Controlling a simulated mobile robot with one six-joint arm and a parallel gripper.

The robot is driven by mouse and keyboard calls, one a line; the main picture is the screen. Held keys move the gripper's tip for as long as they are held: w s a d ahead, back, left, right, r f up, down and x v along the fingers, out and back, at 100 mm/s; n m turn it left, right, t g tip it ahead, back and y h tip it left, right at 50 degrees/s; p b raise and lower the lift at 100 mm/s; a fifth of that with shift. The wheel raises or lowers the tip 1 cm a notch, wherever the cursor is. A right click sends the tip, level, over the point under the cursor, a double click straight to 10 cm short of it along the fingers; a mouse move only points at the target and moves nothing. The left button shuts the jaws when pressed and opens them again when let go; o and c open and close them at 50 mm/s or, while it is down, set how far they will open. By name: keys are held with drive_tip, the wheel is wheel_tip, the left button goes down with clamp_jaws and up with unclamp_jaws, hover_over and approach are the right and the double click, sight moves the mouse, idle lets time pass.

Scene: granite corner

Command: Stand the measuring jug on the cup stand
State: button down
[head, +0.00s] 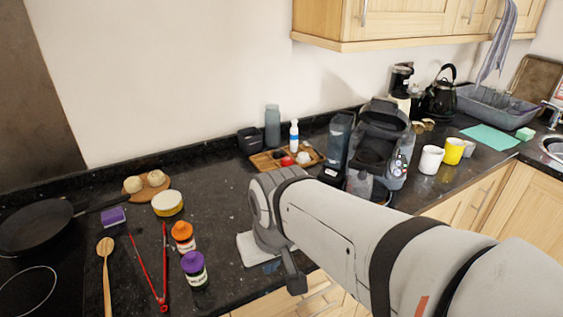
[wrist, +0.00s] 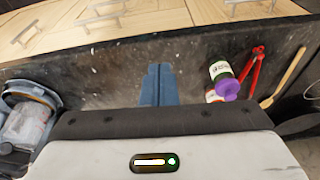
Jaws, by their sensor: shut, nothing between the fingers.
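The measuring jug (head: 360,184) is a small clear vessel in front of the dark coffee machine, partly hidden by my arm. It also shows at the left of the wrist view (wrist: 25,124), cut by my gripper's housing. The cup stand (wrist: 44,91) looks like a round, grey-rimmed base below the machine. The jug overlaps this base and seems to stand on it, but its bottom is hidden, so I cannot confirm the contact. My gripper (wrist: 158,72) is shut and empty, its blue fingers together over bare counter. In the head view my arm hides most of it.
A purple-lidded jar (head: 194,268), an orange-lidded jar (head: 183,236) and red tongs (head: 158,270) lie to the left. A wooden tray (head: 268,162) with bottles stands behind. White (head: 431,159) and yellow (head: 454,151) cups stand right of the machine. The counter's front edge is close.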

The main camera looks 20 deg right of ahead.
drive_tip(key=shift+s+d, duration=0.1)
drive_tip(key=shift+s, duration=0.05)
drive_tip(key=w+d+f+n+g+h+b, duration=0.1)
drive_tip(key=w+d+f+n+g+h, duration=0.1)
drive_tip(key=d+f+n+g+h, duration=0.3)
drive_tip(key=w+d+f+n+g+h+b, duration=0.1)
drive_tip(key=w+d+n+h, duration=0.2)
drive_tip(key=d, duration=0.5)
drive_tip(key=w+d+f+n+t+h, duration=0.1)
drive_tip(key=w+n+h, duration=0.2)
drive_tip(key=w, duration=0.1)
drive_tip(key=w+d+f+n+t+h+b, duration=0.1)
drive_tip(key=w+n+t+h, duration=0.1)
drive_tip(key=w+n+h, duration=0.1)
drive_tip(key=w+d+f+n+t+h+b, duration=0.1)
drive_tip(key=w+d+n+h, duration=0.1)
drive_tip(key=w+n, duration=0.3)
drive_tip(key=shift+w+f+t+h, duration=0.15)
drive_tip(key=shift+w+t+h, duration=0.15)
drive_tip(key=shift+w+h, duration=0.6)
drive_tip(key=shift+w+d, duration=0.1)
drive_tip(key=shift+d, duration=0.05)
drive_tip(key=p, duration=0.3)
approach(362, 182)
drive_tip(key=w+d+f, duration=0.2)
drive_tip(key=d, duration=0.1)
drive_tip(key=w+d+f, duration=0.1)
drive_tip(key=d+f, duration=0.1)
drive_tip(key=shift+w+d, duration=0.15)
drive_tip(key=shift+w, duration=0.1)
